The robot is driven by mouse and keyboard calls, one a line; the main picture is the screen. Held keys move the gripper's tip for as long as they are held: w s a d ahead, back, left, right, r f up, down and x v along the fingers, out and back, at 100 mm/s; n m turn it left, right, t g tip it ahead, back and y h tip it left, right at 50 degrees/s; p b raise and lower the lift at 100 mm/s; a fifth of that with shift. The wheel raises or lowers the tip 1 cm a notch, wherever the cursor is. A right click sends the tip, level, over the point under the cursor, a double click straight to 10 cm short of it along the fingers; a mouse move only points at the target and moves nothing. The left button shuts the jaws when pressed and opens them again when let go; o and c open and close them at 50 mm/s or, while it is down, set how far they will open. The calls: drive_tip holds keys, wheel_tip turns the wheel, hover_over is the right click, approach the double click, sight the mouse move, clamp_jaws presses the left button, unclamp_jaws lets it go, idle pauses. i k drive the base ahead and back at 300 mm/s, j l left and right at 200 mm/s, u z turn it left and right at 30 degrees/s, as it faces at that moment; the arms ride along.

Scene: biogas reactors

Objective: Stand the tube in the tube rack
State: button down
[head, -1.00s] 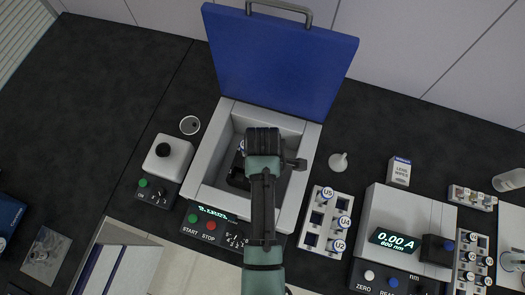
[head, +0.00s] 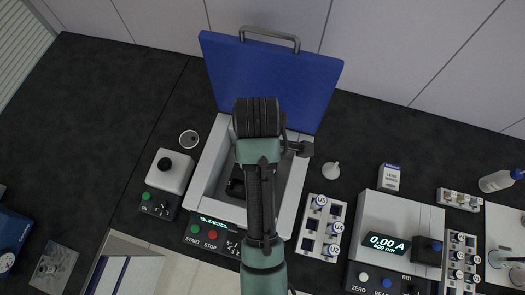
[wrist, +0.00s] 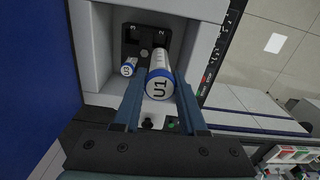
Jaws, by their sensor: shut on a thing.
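My gripper (wrist: 160,82) is shut on a tube with a blue-rimmed white cap marked U1 (wrist: 159,86). The tube shows much larger than a second capped tube, U3 (wrist: 129,67), which sits in the dark rotor (wrist: 146,36) of the open centrifuge. U1 looks raised above the rotor; its lower end is not clear. In the head view my arm hides the fingers and U1. The white tube rack (head: 322,227) stands right of the centrifuge, holding tubes U5, U4 and U2, with several empty holes.
The centrifuge's blue lid (head: 270,80) stands open behind its chamber. A photometer (head: 402,215) and another rack of tubes (head: 461,236) are farther right. A small funnel (head: 331,170) lies behind the tube rack. A vortex mixer (head: 172,170) stands left.

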sight(306, 245)
drive_tip(key=k+z, duration=0.3)
drive_tip(key=k, duration=0.45)
drive_tip(key=k+l+z, duration=0.15)
drive_tip(key=k+z, duration=0.15)
drive_tip(key=k, duration=0.45)
